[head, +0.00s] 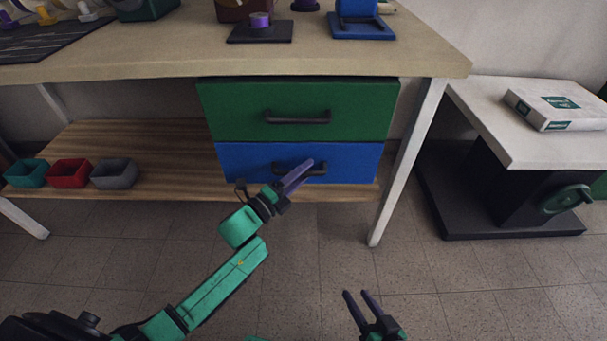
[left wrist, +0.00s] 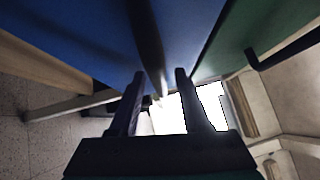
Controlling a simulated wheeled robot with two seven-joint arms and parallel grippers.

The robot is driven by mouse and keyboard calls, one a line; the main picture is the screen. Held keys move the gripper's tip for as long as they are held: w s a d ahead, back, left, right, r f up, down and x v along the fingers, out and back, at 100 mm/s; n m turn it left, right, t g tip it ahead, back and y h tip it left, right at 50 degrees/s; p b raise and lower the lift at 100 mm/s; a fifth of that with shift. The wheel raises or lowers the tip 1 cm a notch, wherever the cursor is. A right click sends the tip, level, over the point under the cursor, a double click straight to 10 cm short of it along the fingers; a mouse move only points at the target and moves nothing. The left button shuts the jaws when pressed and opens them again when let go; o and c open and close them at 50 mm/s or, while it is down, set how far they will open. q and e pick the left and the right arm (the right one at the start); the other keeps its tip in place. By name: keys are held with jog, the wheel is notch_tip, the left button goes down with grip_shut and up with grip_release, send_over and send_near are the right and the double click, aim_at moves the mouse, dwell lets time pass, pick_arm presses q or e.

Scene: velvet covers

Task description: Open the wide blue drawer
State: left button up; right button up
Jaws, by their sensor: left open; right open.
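The wide blue drawer (head: 240,163) is the lower drawer under the table, and its front looks about flush with the green drawer above it. Its dark bar handle (head: 285,166) is partly hidden by my left gripper (head: 305,168). My left gripper is open at the right part of the handle. In the left wrist view the blue front (left wrist: 75,35) fills the upper left, and the handle (left wrist: 147,40) runs down between the two open fingers (left wrist: 160,85). I cannot tell whether they touch it. My right gripper (head: 357,294) is open and empty, low over the floor.
The green drawer (head: 240,108) has its own handle (head: 297,117) just above. A table leg (head: 405,165) stands to the right. Teal, red and grey bins (head: 113,173) sit on the lower shelf at left. The floor (head: 330,250) before the drawers is clear of loose objects.

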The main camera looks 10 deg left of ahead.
pick_arm(q)
grip_shut()
dwell(1.4)
